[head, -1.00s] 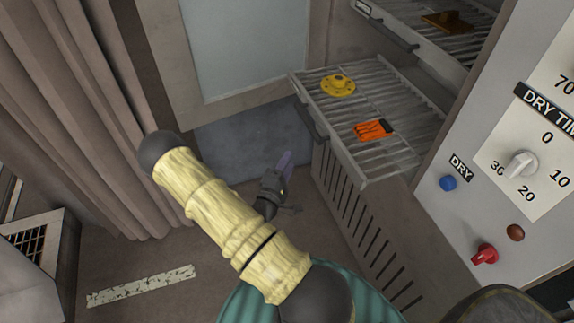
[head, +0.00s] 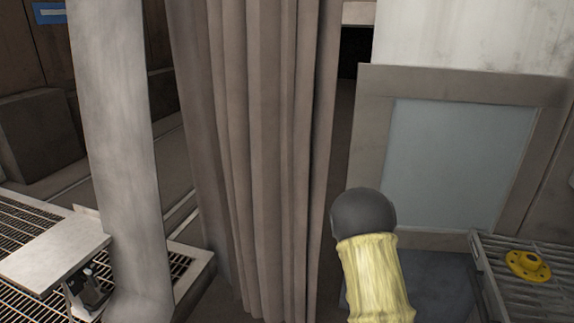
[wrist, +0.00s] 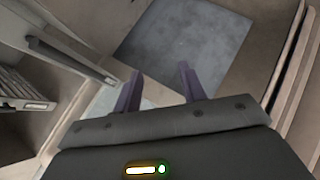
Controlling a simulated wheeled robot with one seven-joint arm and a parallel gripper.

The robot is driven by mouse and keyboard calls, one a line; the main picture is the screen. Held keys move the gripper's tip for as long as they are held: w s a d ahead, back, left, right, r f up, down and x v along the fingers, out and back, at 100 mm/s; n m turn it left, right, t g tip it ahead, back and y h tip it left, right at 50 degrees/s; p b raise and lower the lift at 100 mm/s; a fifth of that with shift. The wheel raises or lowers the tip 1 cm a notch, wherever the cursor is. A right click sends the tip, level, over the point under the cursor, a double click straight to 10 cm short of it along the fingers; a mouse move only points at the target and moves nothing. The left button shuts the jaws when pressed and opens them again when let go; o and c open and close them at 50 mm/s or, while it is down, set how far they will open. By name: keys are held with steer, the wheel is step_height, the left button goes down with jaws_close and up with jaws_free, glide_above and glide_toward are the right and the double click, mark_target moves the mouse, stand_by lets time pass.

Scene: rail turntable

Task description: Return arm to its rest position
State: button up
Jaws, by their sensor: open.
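My gripper (wrist: 160,74) shows in the wrist view, with its two purple fingers apart and nothing between them. It points down over the floor, above a blue-grey mat (wrist: 185,45). In the head view only a dark joint and a yellow-sleeved link of my arm show at the lower middle right; the gripper itself is outside that view.
A slatted rack (head: 495,290) with a yellow flange (head: 527,265) stands at the lower right. A brown curtain (head: 255,150) hangs left of my arm. A grey post (head: 120,130) and a grated platform (head: 185,270) stand at the left. A framed panel (head: 450,150) is behind.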

steer(key=s+a+r+m+y, duration=0.1)
steer(key=a+r+y, duration=0.2)
steer(key=a, duration=0.2)
steer(key=s+a+r+y, duration=0.1)
steer(key=a+r+y, duration=0.3)
steer(key=a, duration=0.2)
steer(key=s+a+r+g+y, duration=0.25)
steer(key=s+a+r, duration=0.25)
steer(key=s+r, duration=0.4)
step_height(320, 180, up, 14)
steer(key=s+g+p, duration=0.1)
steer(key=p, duration=1.4)
steer(key=shift+s+d+n+h, duration=0.15)
steer(key=shift+d+n+h, duration=0.05)
steer(key=shift+n+h, duration=0.25)
